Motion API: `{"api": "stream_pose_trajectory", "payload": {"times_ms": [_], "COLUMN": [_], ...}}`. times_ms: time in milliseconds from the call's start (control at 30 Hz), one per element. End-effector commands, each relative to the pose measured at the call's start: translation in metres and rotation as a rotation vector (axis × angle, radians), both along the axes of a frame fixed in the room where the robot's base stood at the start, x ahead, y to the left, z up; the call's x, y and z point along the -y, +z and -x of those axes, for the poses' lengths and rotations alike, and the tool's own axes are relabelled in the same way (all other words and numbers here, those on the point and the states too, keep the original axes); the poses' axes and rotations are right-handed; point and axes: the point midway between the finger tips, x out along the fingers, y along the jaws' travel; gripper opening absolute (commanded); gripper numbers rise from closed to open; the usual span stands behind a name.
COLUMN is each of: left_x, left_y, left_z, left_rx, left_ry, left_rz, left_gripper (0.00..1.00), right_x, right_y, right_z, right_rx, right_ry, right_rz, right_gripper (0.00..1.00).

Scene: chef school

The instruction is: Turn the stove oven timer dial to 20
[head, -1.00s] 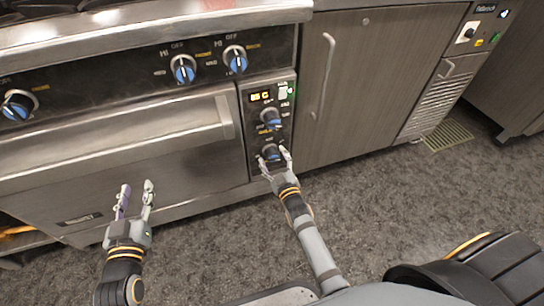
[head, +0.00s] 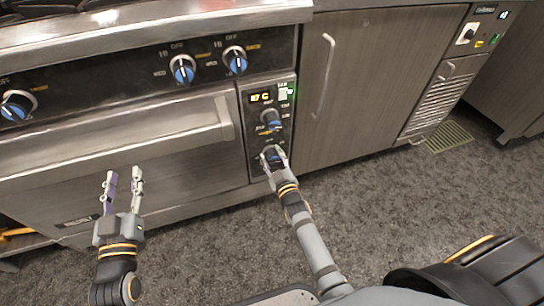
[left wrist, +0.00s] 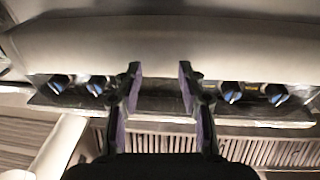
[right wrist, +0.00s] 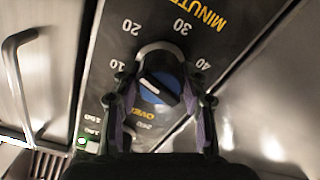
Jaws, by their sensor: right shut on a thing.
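The oven timer dial (head: 273,154) is the lower dark knob with a blue face on the narrow oven control panel (head: 252,130). My right gripper (head: 274,163) is shut on it, a finger on either side. In the right wrist view the timer dial (right wrist: 160,80) sits between the fingers, with a short white mark on its blue face. Which number the mark indicates is unclear. My left gripper (head: 123,190) is open and empty in front of the oven door.
A second oven dial (head: 270,119) and a lit display (head: 261,97) are above the timer dial. The oven door handle (head: 228,117) is to the left, and a cabinet with a vertical handle (head: 326,75) to the right. Several blue stove knobs (head: 184,70) line the upper panel.

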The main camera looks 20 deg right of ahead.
Motion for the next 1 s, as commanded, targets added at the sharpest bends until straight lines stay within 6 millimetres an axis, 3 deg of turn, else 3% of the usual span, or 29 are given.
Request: {"api": "stream_pose_trajectory", "payload": {"times_ms": [200,467,700,800,1000], "left_x": [0.000,0.002,0.005,0.006,0.009], "left_y": [-0.004,-0.080,-0.145,-0.169,-0.198], "left_z": [0.000,0.013,0.042,0.058,0.082], "left_rx": [-0.023,-0.323,-0.598,-0.705,-0.843], "left_ry": [0.000,-0.008,-0.021,-0.027,-0.037], "left_rz": [0.000,0.006,0.012,0.015,0.020], "left_gripper": [0.40,0.40,0.40,0.40,0.40], "right_x": [0.000,0.000,0.000,0.000,0.000], "right_y": [0.001,0.001,0.001,0.002,0.001], "right_z": [0.000,0.000,0.000,0.000,0.000], "right_rx": [0.000,-0.004,-0.006,-0.006,-0.007], "right_ry": [0.000,0.000,0.000,0.001,0.000], "right_rz": [-0.010,-0.077,-0.139,-0.162,-0.193], "right_gripper": [0.11,0.11,0.11,0.11,0.11]}}
